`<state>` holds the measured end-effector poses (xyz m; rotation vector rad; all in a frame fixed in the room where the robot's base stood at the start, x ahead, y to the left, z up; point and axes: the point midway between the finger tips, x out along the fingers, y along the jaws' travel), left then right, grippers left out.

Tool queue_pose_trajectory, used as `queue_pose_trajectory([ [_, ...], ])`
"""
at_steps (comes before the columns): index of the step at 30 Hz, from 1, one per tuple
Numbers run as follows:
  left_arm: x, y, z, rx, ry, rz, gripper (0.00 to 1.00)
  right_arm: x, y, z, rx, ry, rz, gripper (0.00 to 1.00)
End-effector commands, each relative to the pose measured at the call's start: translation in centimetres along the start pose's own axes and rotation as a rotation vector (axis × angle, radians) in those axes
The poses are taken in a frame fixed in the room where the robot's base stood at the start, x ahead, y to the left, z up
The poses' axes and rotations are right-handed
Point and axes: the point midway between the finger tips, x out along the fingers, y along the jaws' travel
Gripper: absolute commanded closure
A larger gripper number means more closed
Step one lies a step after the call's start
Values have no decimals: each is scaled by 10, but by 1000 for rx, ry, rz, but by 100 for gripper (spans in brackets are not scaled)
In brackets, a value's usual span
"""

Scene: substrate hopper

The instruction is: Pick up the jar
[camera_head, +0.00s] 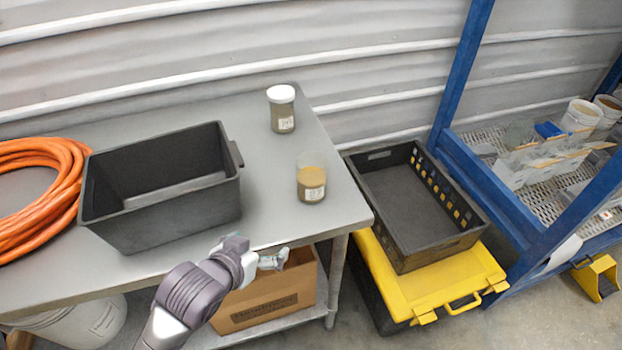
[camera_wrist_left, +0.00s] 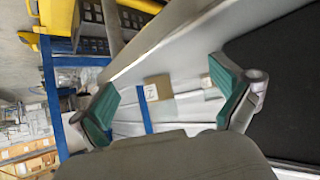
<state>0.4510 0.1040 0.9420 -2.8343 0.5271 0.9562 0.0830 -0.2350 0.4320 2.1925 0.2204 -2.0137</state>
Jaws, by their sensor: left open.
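Two jars stand upright on the grey metal table. The nearer jar (camera_head: 311,181) is clear, with tan contents and a white label, near the table's right edge. The other jar (camera_head: 281,109) has a white lid and stands farther back. My left gripper (camera_head: 277,259) is at the table's front edge, below and left of the nearer jar, apart from it. In the left wrist view my left gripper (camera_wrist_left: 168,92) is open, with green pads and nothing held. A tan shape with a white label (camera_wrist_left: 156,88), apparently a jar, shows beyond the fingers. My right gripper is out of view.
A black bin (camera_head: 165,215) and an orange hose coil (camera_head: 45,190) occupy the table's left. A cardboard box (camera_head: 270,300) sits on the shelf below. A black crate (camera_head: 405,255) on a yellow-lidded box (camera_head: 440,285) stands right of the table.

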Motion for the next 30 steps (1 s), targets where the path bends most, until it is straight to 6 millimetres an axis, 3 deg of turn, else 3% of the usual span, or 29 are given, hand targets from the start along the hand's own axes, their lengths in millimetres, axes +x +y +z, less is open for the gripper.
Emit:
queue_pose_trajectory([
  [3,10,7,-36,34,98,37,0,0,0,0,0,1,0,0],
  [9,20,18,-81,75,226,100,0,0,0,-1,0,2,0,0],
  [14,29,22,-93,80,254,119,0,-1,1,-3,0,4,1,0],
  [24,89,30,-109,80,254,119,0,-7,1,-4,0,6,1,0],
  [30,105,32,-112,81,253,119,0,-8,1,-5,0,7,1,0],
])
